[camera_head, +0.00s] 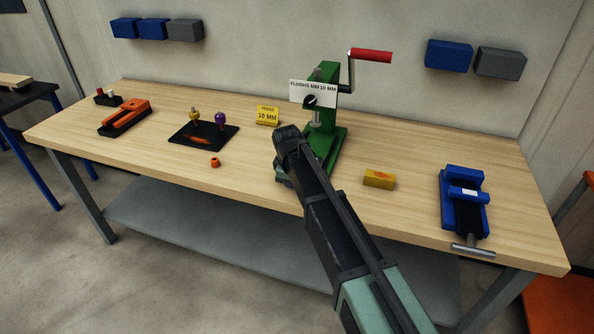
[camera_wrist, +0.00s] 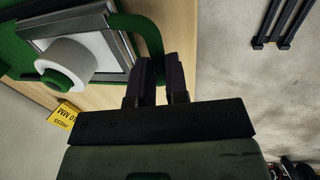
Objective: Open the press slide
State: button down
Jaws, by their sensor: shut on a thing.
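In the wrist view the slide shows as a grey-framed plate (camera_wrist: 122,28) carrying a white ring (camera_wrist: 90,55) with a green centre. A green handle (camera_wrist: 150,38) curves off its edge. My gripper (camera_wrist: 158,75) has both fingers closed on this handle. In the head view my gripper's fingertips are hidden. I cannot tell how far out the slide is.
A yellow sign (camera_head: 267,115) stands left of the press. A yellow block (camera_head: 379,179) and a blue vise (camera_head: 464,205) are at right.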

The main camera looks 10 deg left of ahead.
jog(key=c, duration=1.1)
grip_release()
jog(key=r+p, duration=0.3)
jog(key=s+r+p, duration=0.1)
jog(key=r+p, duration=0.3)
jog(key=s+r+p, duration=0.1)
jog(key=r+p, duration=0.2)
jog(key=shift+a+r+p, duration=0.2)
jog(key=shift+r+p, duration=0.1)
